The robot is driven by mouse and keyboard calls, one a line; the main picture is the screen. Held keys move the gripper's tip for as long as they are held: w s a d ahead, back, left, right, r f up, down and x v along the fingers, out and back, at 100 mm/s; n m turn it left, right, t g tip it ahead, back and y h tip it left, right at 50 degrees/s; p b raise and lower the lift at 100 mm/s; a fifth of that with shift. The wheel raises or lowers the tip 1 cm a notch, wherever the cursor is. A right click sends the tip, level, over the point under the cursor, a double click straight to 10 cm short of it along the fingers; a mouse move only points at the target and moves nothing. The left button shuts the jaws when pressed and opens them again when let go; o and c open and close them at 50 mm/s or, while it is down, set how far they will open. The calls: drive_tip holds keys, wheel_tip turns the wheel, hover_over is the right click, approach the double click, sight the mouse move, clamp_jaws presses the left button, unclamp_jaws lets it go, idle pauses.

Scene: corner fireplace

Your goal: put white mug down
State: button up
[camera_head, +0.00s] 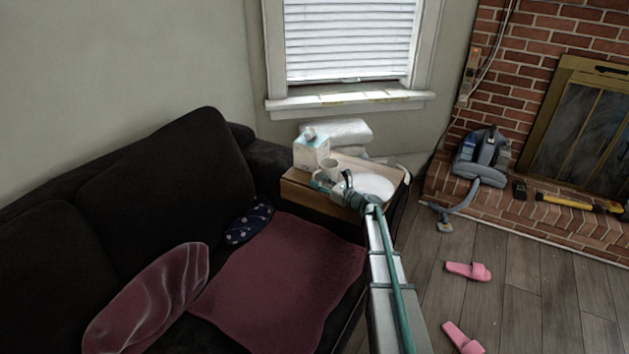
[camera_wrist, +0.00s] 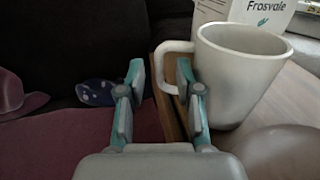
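The white mug (camera_head: 329,167) is upright at the wooden side table (camera_head: 299,191) beside the sofa. In the wrist view the mug (camera_wrist: 240,80) is large at the right, its handle (camera_wrist: 162,62) pointing left. My gripper (camera_wrist: 160,98) is open, with a clear gap between its fingers. The right finger overlaps the lower part of the handle; the left finger is apart from it. I cannot tell whether the right finger touches the mug. In the head view my gripper (camera_head: 325,184) is just in front of the mug, and the mug's base is partly hidden.
A white carton (camera_head: 311,152) stands close behind the mug. A round white object (camera_head: 371,186) lies on the table's right side, partly behind my arm. The dark sofa (camera_head: 150,185) with a maroon blanket (camera_head: 285,275) is at the left. Pink slippers (camera_head: 467,271) lie on the floor.

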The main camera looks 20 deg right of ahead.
drive_tip(key=v, duration=0.7)
drive_tip(key=shift+s+d, duration=0.15)
drive_tip(key=shift+s, duration=0.2)
drive_tip(key=shift+s+d, duration=0.35)
drive_tip(key=shift+s, duration=0.15)
drive_tip(key=shift+c, duration=1.1)
drive_tip(key=shift+d, duration=0.1)
